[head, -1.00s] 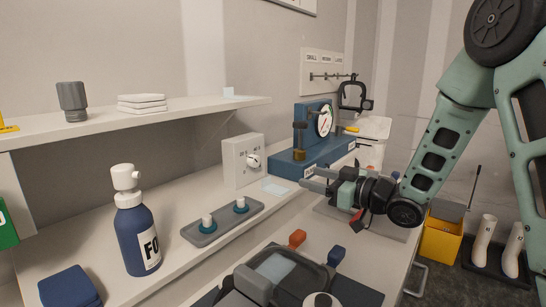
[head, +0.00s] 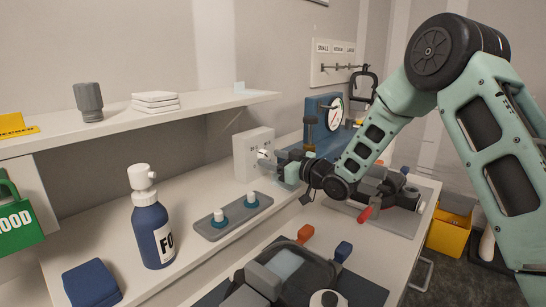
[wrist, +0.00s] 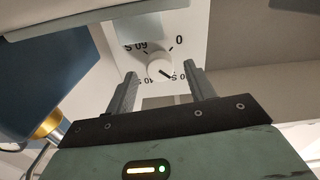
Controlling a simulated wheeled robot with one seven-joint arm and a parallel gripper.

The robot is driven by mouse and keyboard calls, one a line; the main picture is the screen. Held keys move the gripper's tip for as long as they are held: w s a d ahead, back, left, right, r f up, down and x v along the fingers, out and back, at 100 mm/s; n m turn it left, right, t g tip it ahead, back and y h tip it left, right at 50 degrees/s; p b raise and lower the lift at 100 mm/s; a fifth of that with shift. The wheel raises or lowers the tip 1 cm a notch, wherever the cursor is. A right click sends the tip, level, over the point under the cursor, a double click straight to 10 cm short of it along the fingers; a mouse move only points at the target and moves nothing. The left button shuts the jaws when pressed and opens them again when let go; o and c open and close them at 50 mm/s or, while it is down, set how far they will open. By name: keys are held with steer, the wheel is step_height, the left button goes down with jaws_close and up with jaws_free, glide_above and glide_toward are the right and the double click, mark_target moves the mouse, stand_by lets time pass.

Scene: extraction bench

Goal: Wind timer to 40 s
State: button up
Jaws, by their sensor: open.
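The timer (head: 246,162) is a white box with a round white knob, standing against the wall at the back of the bench. In the wrist view its knob (wrist: 154,74) shows between my two fingers, with a dark pointer mark slanting to the lower right. Dial labels around it appear upside down: 0 at upper right, 60 S at upper left, and others below partly hidden by my fingers. My gripper (head: 277,161) is open and right in front of the knob, one finger each side. I cannot tell whether the fingers touch it.
A grey tray (head: 216,232) with two white-topped pieces lies in front of the timer. A blue labelled bottle (head: 152,235) stands to the left. A blue stand with a dial gauge (head: 334,114) is behind my arm. A shelf (head: 60,138) overhangs the left side.

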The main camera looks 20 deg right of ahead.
steer(key=shift+w+a, duration=0.2)
steer(key=shift+w, duration=0.1)
steer(key=c, duration=1)
steer(key=shift+o, duration=0.2)
stand_by(0.6)
steer(key=o, duration=1)
steer(key=shift+c, duration=0.2)
steer(key=b+v, duration=0.3)
steer(key=v, duration=1.4)
steer(key=shift+s, duration=0.25)
